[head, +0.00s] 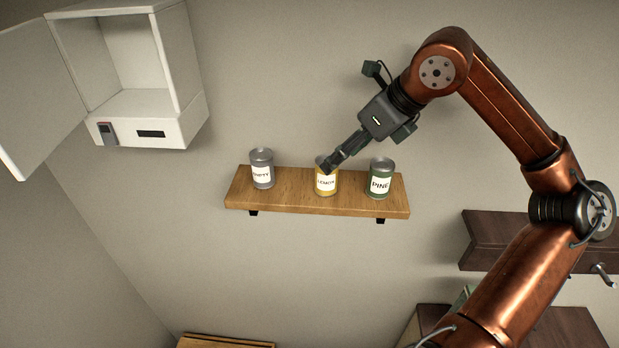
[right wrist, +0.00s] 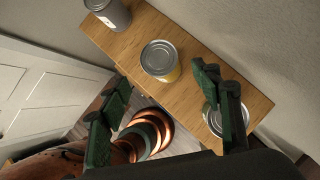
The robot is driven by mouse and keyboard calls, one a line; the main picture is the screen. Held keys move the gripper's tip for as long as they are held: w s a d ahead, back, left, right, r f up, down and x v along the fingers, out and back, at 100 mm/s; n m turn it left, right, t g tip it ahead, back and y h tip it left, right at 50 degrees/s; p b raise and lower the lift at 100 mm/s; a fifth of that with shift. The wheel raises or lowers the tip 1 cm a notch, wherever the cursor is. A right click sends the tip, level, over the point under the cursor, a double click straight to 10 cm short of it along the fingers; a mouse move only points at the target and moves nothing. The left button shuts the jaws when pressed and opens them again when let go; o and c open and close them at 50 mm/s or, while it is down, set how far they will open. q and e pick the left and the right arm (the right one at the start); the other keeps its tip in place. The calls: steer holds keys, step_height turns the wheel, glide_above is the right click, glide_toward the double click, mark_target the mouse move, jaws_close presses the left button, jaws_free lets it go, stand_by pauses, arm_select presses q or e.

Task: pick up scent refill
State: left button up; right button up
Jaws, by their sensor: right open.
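Three cans stand upright on a small wooden wall shelf (head: 290,202). The grey can labelled EMPTY (head: 262,170) is at the left, the yellow can labelled LEMON (head: 326,184) in the middle, and the green can labelled PINE (head: 381,180) at the right. My right gripper (head: 330,165) is at the LEMON can in the head view and hides part of its top. In the right wrist view its green fingers (right wrist: 165,95) are spread wide, with the yellow can (right wrist: 160,62) beyond and between them, not held. One finger partly covers another can (right wrist: 213,118). My left gripper is not in view.
An open white wall cabinet (head: 140,75) hangs at the upper left, its door (head: 38,95) swung out left. A dark wooden shelf (head: 490,240) is at the right behind my arm. The wall between cabinet and shelf is clear.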

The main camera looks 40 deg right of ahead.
mark_target(325, 186)
steer(key=x, duration=0.3)
steer(key=shift+w+d+f, duration=0.25)
steer(key=shift+d, duration=0.05)
steer(key=x, duration=0.3)
steer(key=shift+s+a+f, duration=0.15)
steer(key=shift+s+f, duration=0.05)
steer(key=shift+x, duration=0.75)
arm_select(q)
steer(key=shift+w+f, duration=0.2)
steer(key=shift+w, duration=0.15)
arm_select(e)
steer(key=shift+w+r, duration=0.1)
steer(key=shift+c, duration=0.3)
steer(key=shift+c, duration=0.8)
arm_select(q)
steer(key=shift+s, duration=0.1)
arm_select(e)
steer(key=c, duration=1.2)
steer(key=shift+o, duration=0.2)
